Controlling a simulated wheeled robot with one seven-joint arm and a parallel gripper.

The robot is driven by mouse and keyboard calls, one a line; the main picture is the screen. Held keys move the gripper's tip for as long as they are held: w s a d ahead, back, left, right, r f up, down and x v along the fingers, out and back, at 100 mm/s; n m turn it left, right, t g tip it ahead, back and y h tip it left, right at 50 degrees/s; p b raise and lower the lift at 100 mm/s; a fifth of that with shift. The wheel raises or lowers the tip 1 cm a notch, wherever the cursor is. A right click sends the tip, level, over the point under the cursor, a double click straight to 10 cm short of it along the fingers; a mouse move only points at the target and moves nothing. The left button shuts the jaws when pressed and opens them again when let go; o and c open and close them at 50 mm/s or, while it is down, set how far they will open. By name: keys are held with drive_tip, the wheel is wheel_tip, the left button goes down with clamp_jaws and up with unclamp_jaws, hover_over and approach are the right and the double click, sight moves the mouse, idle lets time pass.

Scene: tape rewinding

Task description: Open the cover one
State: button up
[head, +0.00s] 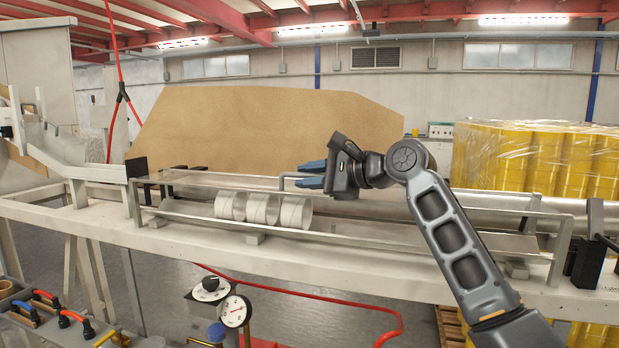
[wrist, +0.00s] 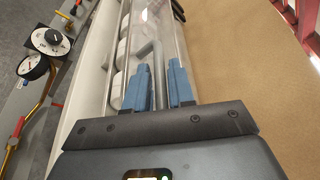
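The cover (head: 205,179) is a long clear panel in a metal frame. It lies over a trough on the white bench and looks closed. A grey bar handle (head: 284,180) stands on it; the handle also shows in the wrist view (wrist: 158,62). My gripper (head: 312,174) is at the handle from the right, with blue fingers apart. In the wrist view, my gripper (wrist: 163,80) has the handle's bar between its two fingers, with a gap on at least one side. Whether a finger touches the bar cannot be told. White tape rolls (head: 262,209) lie under the cover.
A large brown board (head: 270,125) stands behind the bench. A pressure gauge (head: 235,311) and a black knob (head: 210,284) are below the bench's front. Yellow wrapped drums (head: 545,160) stand at the right. A black block (head: 587,262) sits at the bench's right end.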

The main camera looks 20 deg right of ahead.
clamp_jaws()
idle(0.3)
drive_tip(key=shift+r, duration=0.1)
